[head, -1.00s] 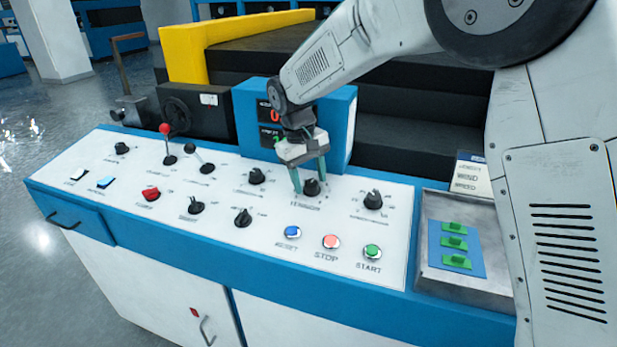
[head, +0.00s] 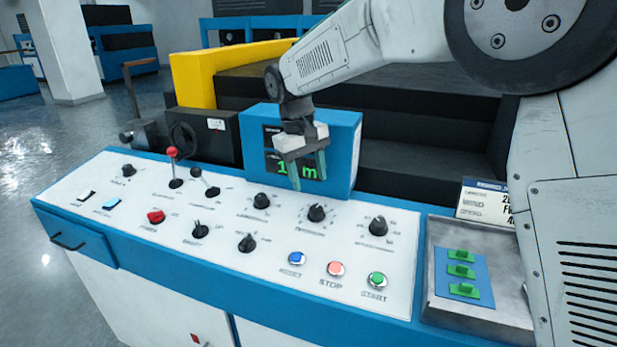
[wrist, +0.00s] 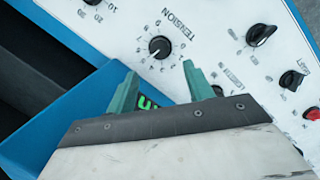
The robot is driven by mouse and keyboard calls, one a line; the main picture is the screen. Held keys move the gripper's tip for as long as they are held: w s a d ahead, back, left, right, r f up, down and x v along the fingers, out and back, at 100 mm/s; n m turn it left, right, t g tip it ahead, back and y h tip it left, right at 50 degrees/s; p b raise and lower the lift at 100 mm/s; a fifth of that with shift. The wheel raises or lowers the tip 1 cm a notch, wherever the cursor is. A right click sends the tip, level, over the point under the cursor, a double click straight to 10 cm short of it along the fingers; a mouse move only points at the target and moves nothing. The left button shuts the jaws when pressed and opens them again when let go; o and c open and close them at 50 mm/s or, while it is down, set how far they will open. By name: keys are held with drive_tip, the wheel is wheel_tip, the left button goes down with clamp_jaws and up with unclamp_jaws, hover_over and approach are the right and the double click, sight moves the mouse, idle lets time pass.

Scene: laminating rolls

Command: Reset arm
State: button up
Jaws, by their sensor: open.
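My gripper (head: 309,172) is open and empty, with green fingers pointing down. In the head view it hangs above the control panel (head: 330,240), in front of the blue display box (head: 342,128), and covers part of its lit green readout. The black tension knob (head: 316,213) stands on the panel just below and right of the fingertips, apart from them. In the wrist view the fingers (wrist: 166,85) are spread, with the tension knob (wrist: 160,46) beyond them and clear of them.
Several other knobs, a red-topped lever (head: 174,165) and the blue, red and green buttons (head: 336,269) stand on the panel. A metal tray (head: 428,262) with green pieces on a blue plate is at right. Dark steps and a yellow block (head: 190,78) rise behind.

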drive_tip(key=shift+f, duration=0.1)
drive_tip(key=s+d+m, duration=0.2)
drive_tip(key=s+d, duration=0.7)
drive_tip(key=s, duration=0.3)
drive_tip(key=s+d+r+m+t+y, duration=0.1)
drive_tip(key=s+d+m, duration=0.1)
drive_tip(key=s+d, duration=0.7)
drive_tip(key=s+d+r+m+y, duration=0.1)
drive_tip(key=s+d+m, duration=0.1)
drive_tip(key=s+d, duration=0.6)
drive_tip(key=s, duration=0.6)
drive_tip(key=shift+s+d+r+t, duration=0.25)
drive_tip(key=shift+s+d+t, duration=0.05)
drive_tip(key=shift+s+d, duration=0.1)
drive_tip(key=shift+d, duration=0.1)
